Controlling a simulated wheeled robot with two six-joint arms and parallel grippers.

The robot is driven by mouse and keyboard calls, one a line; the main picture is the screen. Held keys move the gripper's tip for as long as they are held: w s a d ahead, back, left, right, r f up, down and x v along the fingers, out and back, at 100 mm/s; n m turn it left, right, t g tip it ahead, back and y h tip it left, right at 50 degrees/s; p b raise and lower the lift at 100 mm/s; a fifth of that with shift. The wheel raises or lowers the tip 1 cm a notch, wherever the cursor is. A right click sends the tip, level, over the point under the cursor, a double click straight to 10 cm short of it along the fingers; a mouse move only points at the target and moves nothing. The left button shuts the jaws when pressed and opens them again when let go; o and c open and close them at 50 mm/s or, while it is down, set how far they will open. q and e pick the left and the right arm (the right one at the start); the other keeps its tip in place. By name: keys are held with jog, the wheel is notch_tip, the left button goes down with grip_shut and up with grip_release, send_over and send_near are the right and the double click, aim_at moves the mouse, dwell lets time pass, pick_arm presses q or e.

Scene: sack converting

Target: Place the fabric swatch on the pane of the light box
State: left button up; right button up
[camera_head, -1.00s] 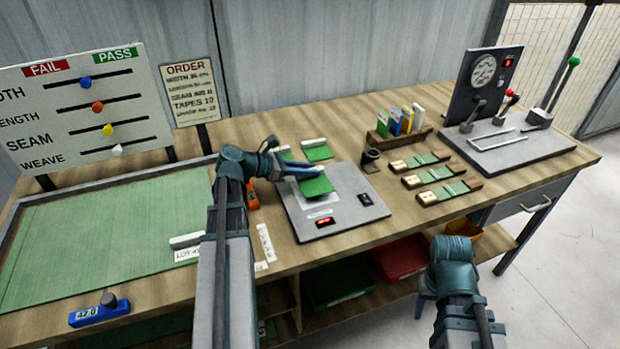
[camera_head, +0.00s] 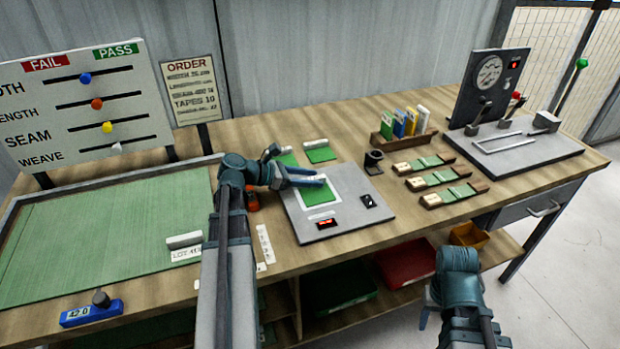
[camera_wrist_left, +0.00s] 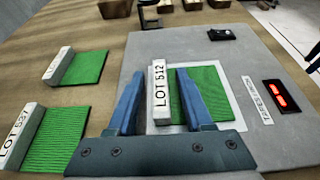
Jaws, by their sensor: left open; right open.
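The green fabric swatch (camera_head: 319,195) lies flat on the white pane (camera_head: 337,200) of the grey light box (camera_head: 360,221). In the left wrist view the swatch (camera_wrist_left: 212,92) has a white header marked LOT 512 (camera_wrist_left: 160,95), and the pane's pale border (camera_wrist_left: 236,108) shows around the green. My left gripper (camera_head: 305,177) is open, its blue fingers (camera_wrist_left: 159,101) apart on either side of the header and low over the box. My right gripper (camera_head: 424,316) is open, low in front of the bench, mostly hidden behind its own wrist.
Two other green swatches (camera_wrist_left: 82,67) (camera_wrist_left: 52,137) lie on the bench beside the box. A green mat (camera_head: 110,235) fills the left. An orange object (camera_head: 252,200) is near my left wrist.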

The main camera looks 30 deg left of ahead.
pick_arm(q)
jog(key=shift+r, duration=0.2)
jog(key=p+v, duration=0.4)
jog(key=v, duration=0.7)
jog(key=shift+r+p, duration=0.15)
jog(key=shift+p, duration=0.25)
jog(key=shift+s+a+r, duration=0.1)
jog(key=shift+s+a, duration=0.2)
jog(key=shift+s, duration=0.05)
